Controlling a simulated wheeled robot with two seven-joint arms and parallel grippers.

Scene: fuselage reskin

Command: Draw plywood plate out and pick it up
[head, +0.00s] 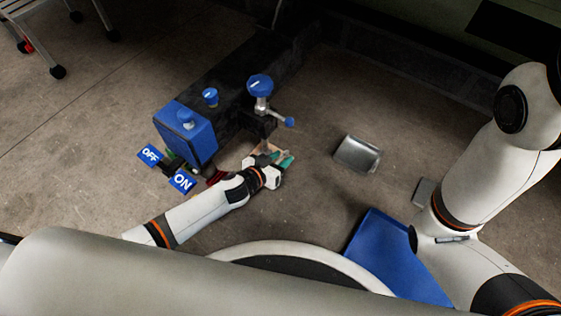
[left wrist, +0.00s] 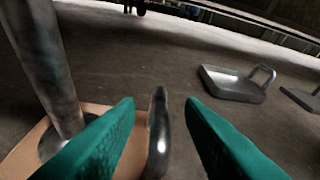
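The plywood plate (left wrist: 22,158) is a tan, flat sheet at the lower left of the left wrist view. The round foot of a metal post stands on it. In the head view only small tan bits of the plate (head: 263,147) show beside my left gripper, below the black beam's clamp. My left gripper (left wrist: 160,110) is open, with its teal fingers apart. A rounded metal bar stands between the fingers in that view; I cannot tell whether they touch it. In the head view the left gripper (head: 281,161) reaches in beside the clamp. My right gripper is out of view.
A blue-ended black machine (head: 185,140) with OFF and ON signs stands left of the clamp. The blue-knobbed clamp (head: 261,95) rises above the plate. A metal pan (head: 357,154) lies on the floor to the right, with open floor around it. A wheeled cart (head: 55,35) stands far left.

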